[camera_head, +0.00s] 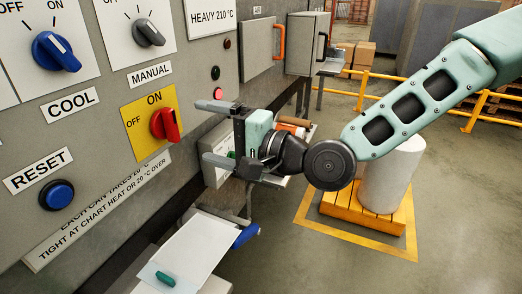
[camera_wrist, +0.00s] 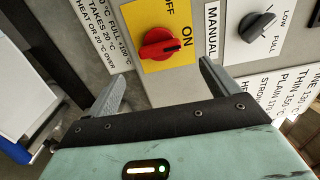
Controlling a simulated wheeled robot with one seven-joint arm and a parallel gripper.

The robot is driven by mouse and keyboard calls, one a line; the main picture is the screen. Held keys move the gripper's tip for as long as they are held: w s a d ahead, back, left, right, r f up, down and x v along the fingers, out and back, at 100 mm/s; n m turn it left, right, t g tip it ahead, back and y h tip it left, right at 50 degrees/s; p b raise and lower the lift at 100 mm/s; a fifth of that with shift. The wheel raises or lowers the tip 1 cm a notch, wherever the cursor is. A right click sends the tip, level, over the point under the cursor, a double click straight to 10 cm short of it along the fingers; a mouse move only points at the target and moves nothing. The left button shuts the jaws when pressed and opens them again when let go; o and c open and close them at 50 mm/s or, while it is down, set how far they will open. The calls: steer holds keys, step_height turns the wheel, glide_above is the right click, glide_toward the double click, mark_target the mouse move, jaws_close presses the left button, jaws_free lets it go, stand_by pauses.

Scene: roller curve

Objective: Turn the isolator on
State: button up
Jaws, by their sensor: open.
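The isolator is a red rotary knob (camera_head: 166,124) on a yellow plate (camera_head: 133,137) on the grey panel. OFF is printed to its left and ON above it. The red knob (camera_wrist: 160,48) also shows in the wrist view, where its grip bar lies roughly in line with the ON label. My gripper (camera_head: 208,132) is open and empty, to the right of the knob and apart from it. In the wrist view my gripper's (camera_wrist: 162,72) two fingers stand either side of the knob's line, short of it.
A blue COOL knob (camera_head: 56,52), a grey MANUAL knob (camera_head: 148,33) and a blue RESET button (camera_head: 56,195) share the panel. A white tilted board (camera_head: 195,245) juts out below. A yellow rail (camera_head: 365,82) and a white roll (camera_head: 392,175) on a pallet stand right.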

steer(key=v, duration=0.9)
steer(key=shift+s+d+b, duration=0.2)
steer(key=shift+d+b, duration=0.1)
